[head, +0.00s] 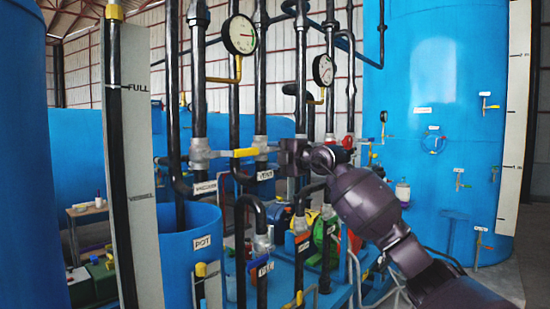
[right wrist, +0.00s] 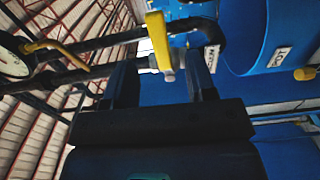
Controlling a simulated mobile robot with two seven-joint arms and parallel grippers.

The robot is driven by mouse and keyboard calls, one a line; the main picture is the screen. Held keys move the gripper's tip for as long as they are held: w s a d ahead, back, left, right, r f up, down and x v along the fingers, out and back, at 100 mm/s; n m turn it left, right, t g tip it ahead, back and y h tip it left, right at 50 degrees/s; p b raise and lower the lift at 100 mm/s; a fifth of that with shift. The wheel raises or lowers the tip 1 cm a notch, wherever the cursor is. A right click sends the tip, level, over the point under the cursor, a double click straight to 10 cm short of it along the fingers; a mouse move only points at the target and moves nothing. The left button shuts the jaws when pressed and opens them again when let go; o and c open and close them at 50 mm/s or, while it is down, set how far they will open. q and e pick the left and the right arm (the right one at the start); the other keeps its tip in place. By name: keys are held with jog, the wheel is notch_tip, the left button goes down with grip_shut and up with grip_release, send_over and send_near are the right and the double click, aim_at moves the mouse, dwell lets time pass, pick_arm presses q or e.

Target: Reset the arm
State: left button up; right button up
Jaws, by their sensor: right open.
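My right arm (head: 370,205) reaches in from the lower right in the head view. Its dark gripper (head: 288,157) is at the pipes, just right of a yellow valve lever (head: 245,152). In the right wrist view the gripper's two fingers (right wrist: 163,80) are apart, with the yellow lever (right wrist: 159,42) and its grey valve stem showing at the gap between them. I cannot tell whether the fingers touch it. My left gripper is not in view.
Black vertical pipes, gauges (head: 240,35) and (head: 323,70), and valves crowd around the gripper. A blue pot (head: 190,255) stands at lower left. A large blue tank (head: 440,100) is at right. White level boards flank the scene.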

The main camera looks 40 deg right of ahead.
dwell(0.7)
jog(key=s+a+r+n+t+y, duration=0.1)
jog(key=a+r+n+t+y, duration=0.1)
jog(key=a+n+t+y, duration=0.35)
jog(key=s+a+f+m+g+h, duration=0.25)
jog(key=a+f+m, duration=0.2)
jog(key=f, duration=0.85)
jog(key=s+a+f+m+g+h, duration=0.1)
jog(key=a+f+m+h, duration=0.35)
jog(key=f, duration=0.95)
jog(key=s+a+f+m+g+h, duration=0.1)
jog(key=s+a+f+m+g, duration=0.15)
jog(key=f+m, duration=0.75)
jog(key=s+a+f+m+g, duration=0.1)
jog(key=s+a+f, duration=0.3)
jog(key=s+f, duration=0.4)
jog(key=s+a+f+m+g, duration=0.1)
jog(key=s+a+f+g, duration=0.2)
jog(key=s+f, duration=0.5)
jog(key=s+a+f+m+g, duration=0.2)
jog(key=s+a+f, duration=0.4)
jog(key=s+f, duration=0.2)
notch_tip(320, 180, down, 3)
jog(key=shift+r+y, duration=0.1)
jog(key=shift+y, duration=0.25)
